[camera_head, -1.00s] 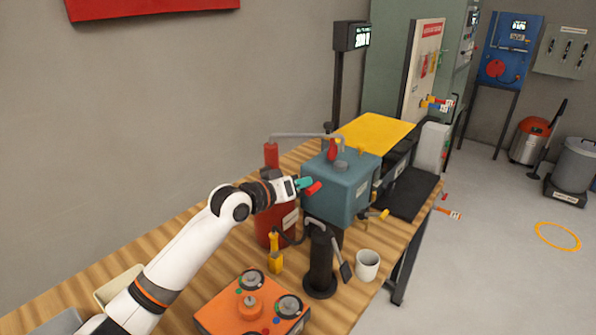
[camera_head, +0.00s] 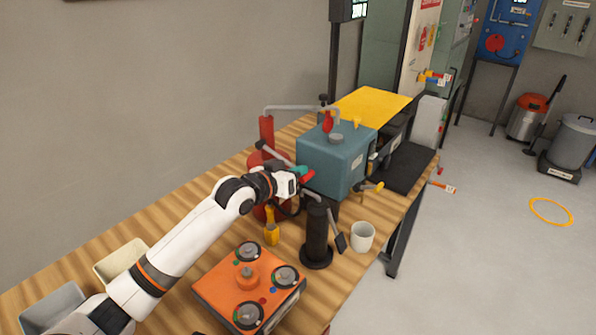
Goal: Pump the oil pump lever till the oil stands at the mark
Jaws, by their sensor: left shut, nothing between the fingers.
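A red oil pump (camera_head: 266,131) with a grey pipe over its top stands at the back of the wooden bench. The pipe leads to the teal housing (camera_head: 330,158). A dark bar that looks like the pump lever (camera_head: 272,153) slopes down from the pump's front toward my left gripper. My left gripper (camera_head: 304,173), with green and red fingertips, is shut and empty beside the housing's left face. I cannot tell whether it touches the lever. My left wrist hides part of the pump's red body. The oil level and its mark cannot be made out. My right gripper is out of view.
A black cylinder on a round base (camera_head: 317,240) and a white mug (camera_head: 362,237) stand in front of the housing. A yellow-handled tool (camera_head: 271,228), an orange box with dials (camera_head: 247,285) and a cream bin (camera_head: 121,261) are nearer.

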